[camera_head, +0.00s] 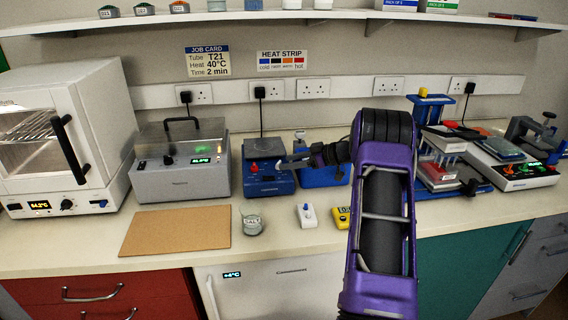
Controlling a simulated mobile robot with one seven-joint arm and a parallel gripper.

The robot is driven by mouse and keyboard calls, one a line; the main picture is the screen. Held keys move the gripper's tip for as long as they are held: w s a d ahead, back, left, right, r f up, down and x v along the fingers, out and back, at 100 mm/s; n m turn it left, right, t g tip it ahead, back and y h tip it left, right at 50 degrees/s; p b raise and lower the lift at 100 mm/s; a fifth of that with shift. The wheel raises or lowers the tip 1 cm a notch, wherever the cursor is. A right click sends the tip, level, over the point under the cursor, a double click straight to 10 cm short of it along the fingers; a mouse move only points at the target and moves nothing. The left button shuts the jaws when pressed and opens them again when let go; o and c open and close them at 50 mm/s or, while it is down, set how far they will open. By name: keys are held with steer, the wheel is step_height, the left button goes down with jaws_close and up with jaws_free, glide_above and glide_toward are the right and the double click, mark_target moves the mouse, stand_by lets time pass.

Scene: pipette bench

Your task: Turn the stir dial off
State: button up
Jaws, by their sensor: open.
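A blue bench unit (268,184) with a pale top stands against the wall, left of the picture's middle. A red knob (254,167) shows at the left of its front. A dial marked for stirring cannot be read at this size. My gripper (284,164) reaches in from the right, pointing left, with its fingers at the right part of this unit. They hide part of its front, and whether they touch a dial there cannot be told. My gripper is open, and nothing shows between its fingers.
A grey lidded unit (181,178) stands to the left. Racks and a balance (512,174) crowd the right.

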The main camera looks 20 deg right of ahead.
steer(key=v, duration=1.4)
steer(key=shift+s+d, duration=0.15)
steer(key=shift+s, duration=0.1)
